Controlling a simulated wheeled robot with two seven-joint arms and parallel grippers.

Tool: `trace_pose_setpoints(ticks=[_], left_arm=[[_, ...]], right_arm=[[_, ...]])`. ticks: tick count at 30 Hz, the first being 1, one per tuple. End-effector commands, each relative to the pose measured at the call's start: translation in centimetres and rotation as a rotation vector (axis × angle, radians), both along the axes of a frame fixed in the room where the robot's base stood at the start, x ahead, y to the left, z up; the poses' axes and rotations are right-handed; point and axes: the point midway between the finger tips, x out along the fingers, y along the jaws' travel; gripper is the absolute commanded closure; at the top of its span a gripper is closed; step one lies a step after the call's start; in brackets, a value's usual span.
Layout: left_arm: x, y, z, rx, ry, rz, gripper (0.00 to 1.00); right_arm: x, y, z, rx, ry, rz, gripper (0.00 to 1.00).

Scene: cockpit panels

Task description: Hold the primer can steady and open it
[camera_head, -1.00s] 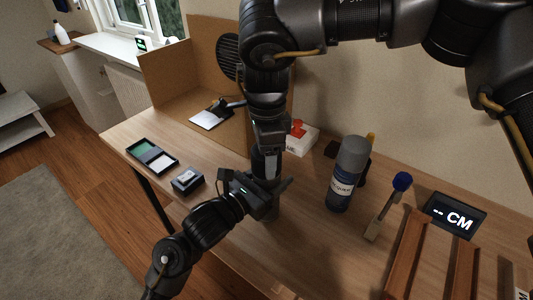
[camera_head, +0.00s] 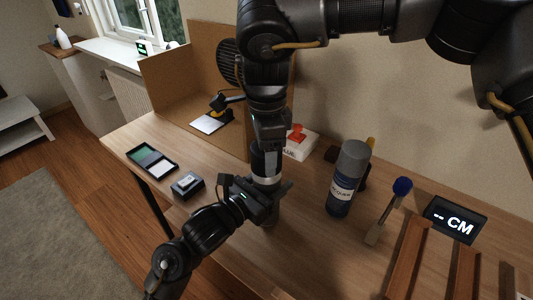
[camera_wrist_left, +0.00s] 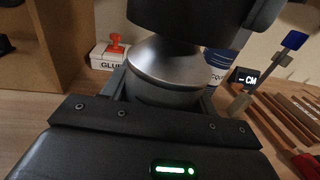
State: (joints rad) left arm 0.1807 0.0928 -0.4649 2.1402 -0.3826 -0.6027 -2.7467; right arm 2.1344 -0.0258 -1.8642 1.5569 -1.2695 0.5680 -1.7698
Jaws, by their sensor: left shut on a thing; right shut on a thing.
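The primer can (camera_head: 266,168) stands near the bench's front edge, largely hidden by both grippers. In the left wrist view its silver shoulder (camera_wrist_left: 165,68) and grey body show, apparently upright. My left gripper (camera_head: 258,198) is shut around the can's body from the front. My right gripper (camera_head: 268,138) comes down from above and is shut on the can's top. Its dark end also covers the top in the left wrist view (camera_wrist_left: 195,18). The lid itself cannot be made out behind it.
A grey-capped lacquer can (camera_head: 348,178) stands right of my grippers, with a blue-headed brush (camera_head: 390,210) beyond. A glue box with a red top (camera_head: 298,142) is behind. A "CM" display (camera_head: 455,218) and wooden strips (camera_head: 408,258) lie right, a small dark box (camera_head: 187,184) left.

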Motion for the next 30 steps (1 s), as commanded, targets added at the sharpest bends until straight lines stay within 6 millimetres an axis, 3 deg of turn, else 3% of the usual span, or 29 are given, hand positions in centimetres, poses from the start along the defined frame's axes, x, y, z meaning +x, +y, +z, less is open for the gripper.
trace_pose_setpoints(ticks=[10,21,27,28,30], left_arm=[[0.0,0.0,0.1,-0.002,-0.002,0.0,0.82],[0.0,0.0,0.1,-0.001,-0.001,0.0,0.82],[0.0,0.0,0.1,-0.001,-0.001,0.0,0.82],[0.0,0.0,0.1,-0.001,-0.001,0.0,0.39],[0.0,0.0,0.1,-0.001,-0.001,0.0,0.3]], right_arm=[[0.0,0.0,0.2,0.0,-0.001,-0.001,0.67],[0.0,0.0,3.9,-0.001,-0.001,-0.002,0.67],[0.0,0.0,4.0,-0.001,0.0,-0.001,0.67],[0.0,0.0,4.0,-0.001,0.0,-0.001,0.67],[0.0,0.0,4.0,-0.001,0.0,-0.001,0.67]])
